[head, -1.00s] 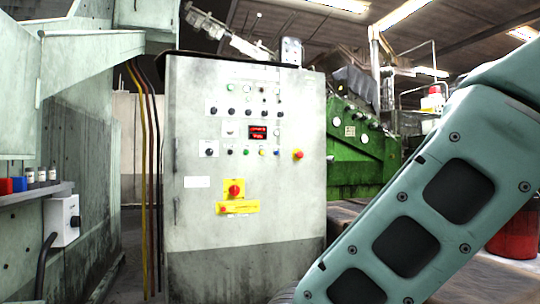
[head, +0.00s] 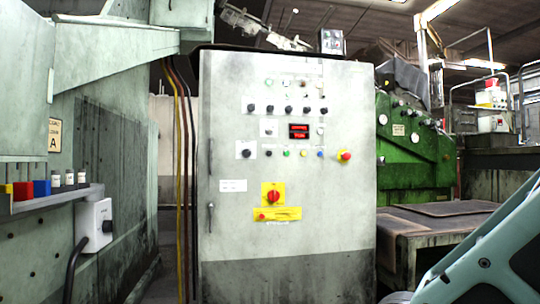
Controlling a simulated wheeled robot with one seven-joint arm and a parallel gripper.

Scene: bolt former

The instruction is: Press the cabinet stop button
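The grey control cabinet (head: 240,225) stands upright in the middle of the head view, its front facing me. A red mushroom button with a yellow base (head: 345,156) sits at the right end of the lowest row of controls. Lower down, a larger red knob (head: 273,196) sits on a yellow plate. Below that, a yellow strip (head: 285,214) has a small red spot at its left end. I cannot read which of these is marked as stop. My gripper is not in view; only a teal link of my arm shows at the lower right.
A red-lit display (head: 299,131) and several small knobs fill the upper panel. Left stands a pale machine with a shelf (head: 40,200) and a grey switch box (head: 94,225). Right are a green machine (head: 412,155) and a low table (head: 440,222). Cables hang left of the cabinet.

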